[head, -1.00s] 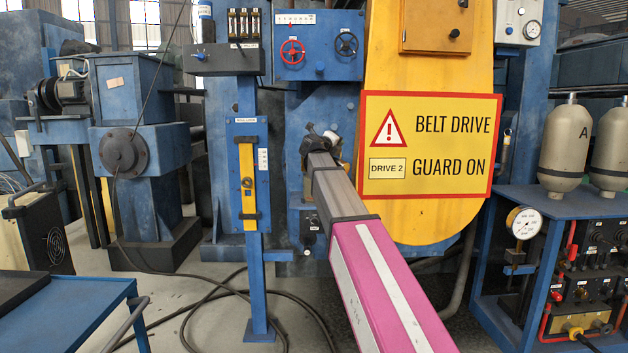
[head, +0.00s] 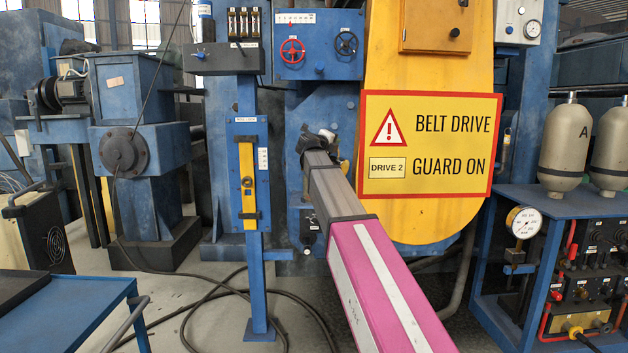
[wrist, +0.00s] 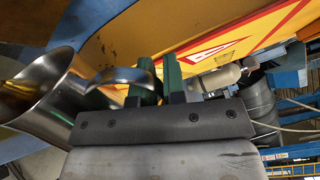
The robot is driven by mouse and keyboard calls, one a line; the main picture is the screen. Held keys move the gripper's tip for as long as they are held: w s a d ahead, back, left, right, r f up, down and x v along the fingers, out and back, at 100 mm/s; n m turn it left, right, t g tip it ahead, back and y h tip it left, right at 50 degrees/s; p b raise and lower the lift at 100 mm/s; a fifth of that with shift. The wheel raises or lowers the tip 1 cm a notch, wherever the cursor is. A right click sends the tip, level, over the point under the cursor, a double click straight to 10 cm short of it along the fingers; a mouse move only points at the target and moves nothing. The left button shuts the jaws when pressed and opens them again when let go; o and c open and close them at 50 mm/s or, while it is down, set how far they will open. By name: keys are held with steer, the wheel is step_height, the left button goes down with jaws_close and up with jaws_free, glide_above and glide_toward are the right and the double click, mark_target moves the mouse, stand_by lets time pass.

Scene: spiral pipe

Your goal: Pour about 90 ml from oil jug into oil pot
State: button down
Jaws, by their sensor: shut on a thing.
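The oil jug (wrist: 58,112) is a shiny metal vessel at the left of the wrist view. Its wide mouth shows, with brownish tones inside that may be oil or reflections. The jug appears tilted in that view; its true tilt is unclear. My gripper (wrist: 158,78) has two green fingers shut on the jug's curved metal handle. In the head view my gripper (head: 317,141) is beyond the end of my arm, left of the yellow guard, and the jug is mostly hidden. I cannot make out the oil pot for certain in either view.
The yellow belt-drive guard (head: 425,220) with its warning sign (head: 430,145) stands close to the right of my arm. A blue post with a yellow level gauge (head: 248,185) stands to the left. A blue bench with gas bottles (head: 562,150) is at the right.

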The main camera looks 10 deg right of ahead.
steer(key=shift+w+a+r+n+p, duration=0.5)
steer(key=shift+w+a+n+p, duration=0.15)
steer(key=shift+n, duration=0.15)
stand_by(1.8)
steer(key=s+d+m, duration=0.1)
steer(key=s+d+f+m, duration=0.1)
steer(key=m, duration=0.1)
steer(key=shift+s+d+f, duration=0.15)
steer(key=shift+s+d, duration=0.1)
steer(key=shift+d, duration=0.05)
steer(key=shift+d+m, duration=0.1)
steer(key=shift+m, duration=0.2)
steer(key=shift+s, duration=0.1)
stand_by(0.4)
steer(key=shift+s+d+m, duration=0.5)
steer(key=shift+d+m, duration=0.1)
steer(key=shift+m, duration=0.4)
